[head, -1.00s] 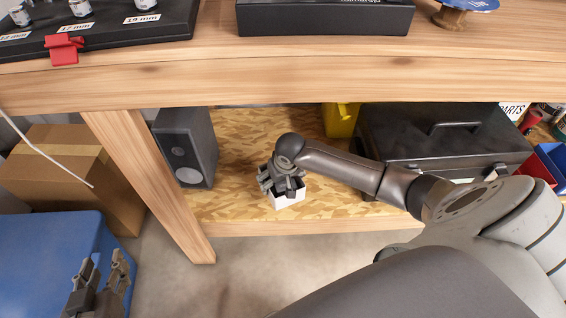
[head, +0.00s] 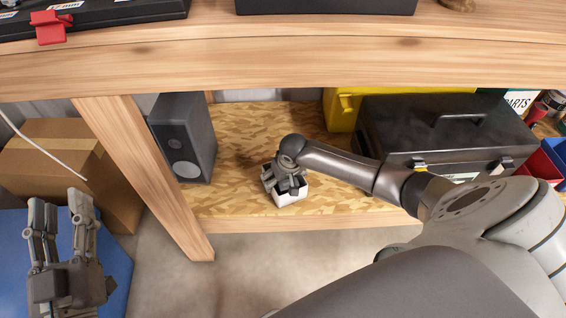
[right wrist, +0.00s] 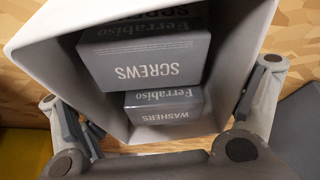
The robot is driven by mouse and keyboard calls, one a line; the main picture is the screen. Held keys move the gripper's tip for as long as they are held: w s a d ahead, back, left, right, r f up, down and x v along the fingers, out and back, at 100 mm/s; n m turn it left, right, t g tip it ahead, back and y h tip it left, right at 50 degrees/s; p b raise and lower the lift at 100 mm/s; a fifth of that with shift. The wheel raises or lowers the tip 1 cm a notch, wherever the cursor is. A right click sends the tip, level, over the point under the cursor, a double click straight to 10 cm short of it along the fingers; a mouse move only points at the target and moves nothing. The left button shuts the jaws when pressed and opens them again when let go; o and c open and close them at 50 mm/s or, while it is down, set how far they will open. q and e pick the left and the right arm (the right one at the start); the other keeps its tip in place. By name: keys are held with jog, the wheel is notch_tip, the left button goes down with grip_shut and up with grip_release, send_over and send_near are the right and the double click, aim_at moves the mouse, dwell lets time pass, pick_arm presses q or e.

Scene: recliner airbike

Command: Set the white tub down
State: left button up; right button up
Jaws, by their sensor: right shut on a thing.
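The white tub (head: 293,197) is at the lower shelf, near its front edge. My right gripper (head: 285,183) is shut on the tub. In the right wrist view the tub (right wrist: 42,42) is open towards the camera, with the fingers (right wrist: 165,110) at its two sides. A grey box marked SCREWS (right wrist: 145,60) and a grey box marked WASHERS (right wrist: 165,105) are inside it. I cannot tell whether the tub's base touches the shelf. My left gripper (head: 60,208) is open and empty at the lower left, away from the tub.
The wood-chip shelf (head: 240,125) is bare around the tub. A dark speaker (head: 185,140) stands to its left, a black toolbox (head: 440,135) to its right, and a yellow bin (head: 342,110) behind. The workbench edge (head: 280,63) runs above. A bench leg (head: 150,180) stands at the left.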

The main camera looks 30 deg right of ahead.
jog(key=shift+f, duration=0.15)
jog(key=o, duration=1.2)
